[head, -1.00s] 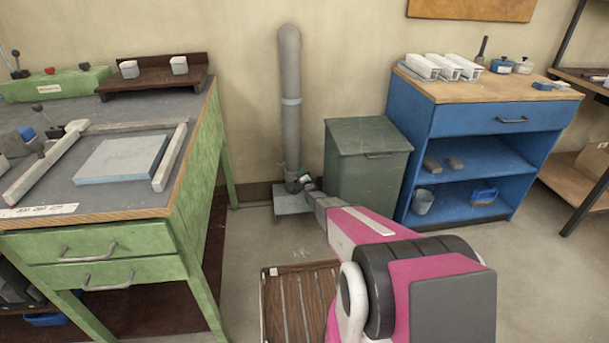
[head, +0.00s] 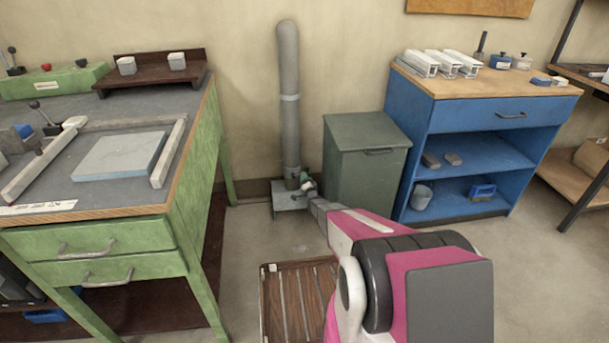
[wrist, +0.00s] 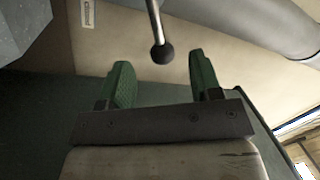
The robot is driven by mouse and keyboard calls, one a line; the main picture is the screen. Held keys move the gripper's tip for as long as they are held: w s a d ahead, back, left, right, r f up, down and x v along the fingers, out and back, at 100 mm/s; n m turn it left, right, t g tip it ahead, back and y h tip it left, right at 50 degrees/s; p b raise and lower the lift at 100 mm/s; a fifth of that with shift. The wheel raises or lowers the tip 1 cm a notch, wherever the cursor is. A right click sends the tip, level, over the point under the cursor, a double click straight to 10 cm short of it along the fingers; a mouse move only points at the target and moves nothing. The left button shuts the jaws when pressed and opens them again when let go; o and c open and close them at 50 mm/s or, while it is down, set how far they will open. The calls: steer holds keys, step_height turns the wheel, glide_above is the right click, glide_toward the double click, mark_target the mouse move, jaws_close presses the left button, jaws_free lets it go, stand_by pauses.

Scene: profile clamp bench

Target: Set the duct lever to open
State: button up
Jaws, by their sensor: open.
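The duct is a tall grey pipe (head: 290,110) that rises along the wall from a low metal stand (head: 291,198). In the wrist view, the duct lever (wrist: 155,22) is a thin metal rod ending in a dark ball knob (wrist: 162,53). My gripper (wrist: 160,72) has two green fingers, open and apart. The knob lies between and just beyond the fingertips, and I see no finger touching it. A small label (wrist: 88,13) shows left of the lever, its text too small to read. In the head view my gripper (head: 309,187) is small at the duct's foot; the lever is hard to make out there.
A grey-green bin (head: 362,160) stands close right of the duct. A blue cabinet (head: 470,150) is further right. A green workbench (head: 150,240) is on the left. A slatted wooden platform (head: 300,300) lies low in front. Bare floor shows around the stand.

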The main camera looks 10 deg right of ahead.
mark_target(307, 171)
steer(key=shift+s+d+f, duration=0.1)
steer(key=shift+s+f, duration=0.05)
steer(key=shift+s, duration=0.55)
steer(key=shift+s+d+f, duration=0.1)
steer(key=shift+s, duration=0.6)
steer(key=shift+o, duration=0.9)
steer(key=w+r+n, duration=0.1)
steer(key=w+n, duration=0.2)
steer(key=w+n+g, duration=0.1)
steer(key=w+n, duration=0.2)
steer(key=w+r+n+g, duration=0.1)
steer(key=w+n, duration=0.2)
steer(key=shift+r, duration=0.3)
